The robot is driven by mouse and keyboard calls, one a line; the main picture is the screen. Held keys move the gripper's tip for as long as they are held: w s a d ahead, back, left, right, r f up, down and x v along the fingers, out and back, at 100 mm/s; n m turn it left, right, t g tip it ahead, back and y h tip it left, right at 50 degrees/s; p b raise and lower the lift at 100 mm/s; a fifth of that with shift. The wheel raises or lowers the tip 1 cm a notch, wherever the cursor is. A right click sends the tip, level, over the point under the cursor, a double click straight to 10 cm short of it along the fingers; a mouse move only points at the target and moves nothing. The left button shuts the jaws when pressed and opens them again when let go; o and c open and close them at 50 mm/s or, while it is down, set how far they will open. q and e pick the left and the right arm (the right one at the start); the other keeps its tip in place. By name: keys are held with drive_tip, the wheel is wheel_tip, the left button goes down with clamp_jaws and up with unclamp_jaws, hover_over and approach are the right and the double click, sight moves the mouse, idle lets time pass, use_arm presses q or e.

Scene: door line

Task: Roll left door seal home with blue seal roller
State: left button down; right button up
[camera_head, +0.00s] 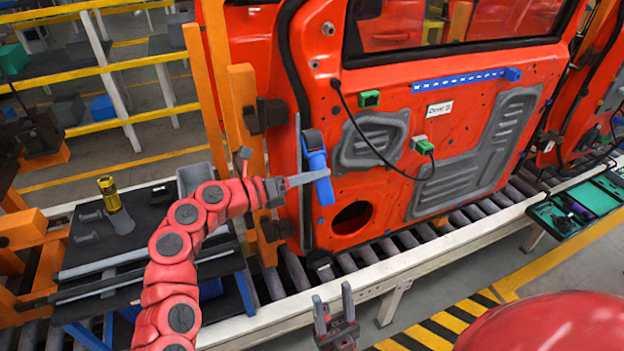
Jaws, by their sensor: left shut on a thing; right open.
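The blue seal roller (318,160) is held upright at the left edge of the red door (390,185). Its dark wheel end is up, at the door's edge; I cannot tell if it touches the seal. My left gripper (320,177) is shut on its blue handle. The left door seal (287,50) is a black strip that runs down the door's upper left edge. Lower down, a grey strip (303,200) follows the same edge, partly hidden behind my gripper and the roller. My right gripper (335,310) is open and empty, low in front of the conveyor.
The door stands on a roller conveyor (415,262) beside orange posts (247,110). A bench (130,235) at left holds a yellow and black tool (109,193) and a grey bin (194,178). A green tool case (577,208) lies at right. A black cable hangs across the door.

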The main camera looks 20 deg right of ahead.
use_arm(q)
drive_tip(key=shift+s+d+r, duration=0.25)
drive_tip(key=shift+s+r, duration=0.05)
drive_tip(key=shift+s, duration=0.4)
drive_tip(key=shift+s+f, duration=0.2)
drive_tip(key=shift+s, duration=0.5)
drive_tip(key=s, duration=0.4)
drive_tip(key=shift+a, duration=0.15)
drive_tip(key=s, duration=0.8)
drive_tip(key=shift+s, duration=0.15)
drive_tip(key=shift+f, duration=0.1)
